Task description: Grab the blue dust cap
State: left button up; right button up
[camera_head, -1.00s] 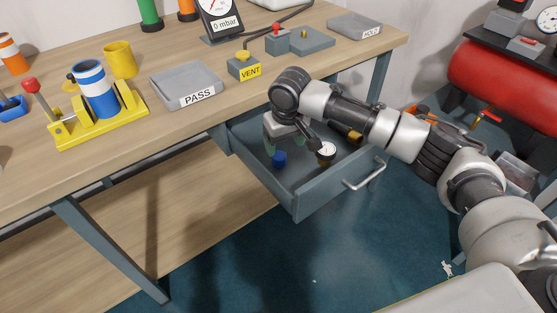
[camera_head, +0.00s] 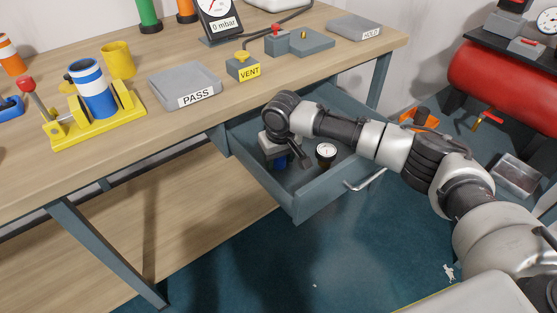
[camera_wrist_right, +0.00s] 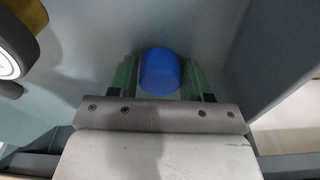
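The blue dust cap (camera_wrist_right: 159,72) lies on the floor of the open drawer (camera_head: 325,190). In the right wrist view it sits between the two green fingers of my right gripper (camera_wrist_right: 160,80), with a small gap at each side. The fingers are open around it. In the head view my right gripper (camera_head: 280,158) points down into the drawer and mostly hides the blue cap (camera_head: 280,162). My left gripper is not in view.
A round gauge (camera_head: 326,155) stands in the drawer close to my right gripper. The drawer walls are near on both sides. On the bench above are the PASS tray (camera_head: 185,84), the VENT block (camera_head: 243,66) and a yellow stand (camera_head: 95,125) holding a blue-white cylinder.

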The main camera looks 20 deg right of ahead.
jog(key=c, duration=0.5)
